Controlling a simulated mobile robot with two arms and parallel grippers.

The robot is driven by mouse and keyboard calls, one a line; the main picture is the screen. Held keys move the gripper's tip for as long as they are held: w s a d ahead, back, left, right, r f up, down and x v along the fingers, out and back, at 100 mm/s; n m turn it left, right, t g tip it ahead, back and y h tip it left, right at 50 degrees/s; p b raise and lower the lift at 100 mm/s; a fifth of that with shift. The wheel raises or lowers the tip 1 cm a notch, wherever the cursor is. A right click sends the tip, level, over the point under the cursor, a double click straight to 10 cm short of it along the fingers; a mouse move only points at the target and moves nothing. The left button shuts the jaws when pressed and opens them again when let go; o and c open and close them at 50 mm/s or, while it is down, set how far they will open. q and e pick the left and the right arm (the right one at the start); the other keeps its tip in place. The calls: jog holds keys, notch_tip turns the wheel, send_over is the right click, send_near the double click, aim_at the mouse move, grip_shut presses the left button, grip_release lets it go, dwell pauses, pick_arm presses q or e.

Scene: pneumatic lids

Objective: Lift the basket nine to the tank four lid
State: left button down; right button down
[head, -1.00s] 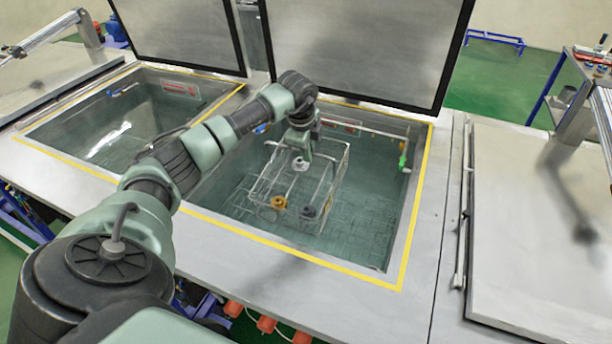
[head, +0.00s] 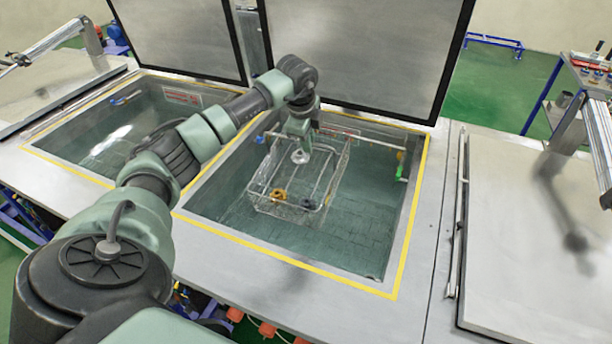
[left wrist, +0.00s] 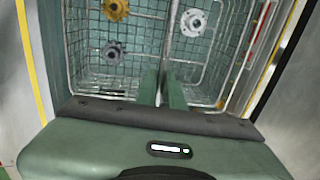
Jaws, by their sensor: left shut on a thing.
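The wire basket (head: 290,211) hangs in the middle tank, level or nearly so. It holds a brass-coloured gear (head: 278,194), a dark gear (head: 308,203) and a pale round part (head: 300,157). My left gripper (head: 300,140) points down at the basket's back part and is shut on it. An upright open lid (head: 365,55) stands behind this tank. I cannot read any tank number. My right gripper is out of view.
Another liquid-filled tank (head: 125,125) lies at left, its lid (head: 180,35) also upright. A flat closed lid (head: 530,240) lies at right. Free room remains at the tank's front right.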

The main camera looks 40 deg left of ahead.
pick_arm(q)
jog(key=shift+r, duration=2.45)
dwell(2.3)
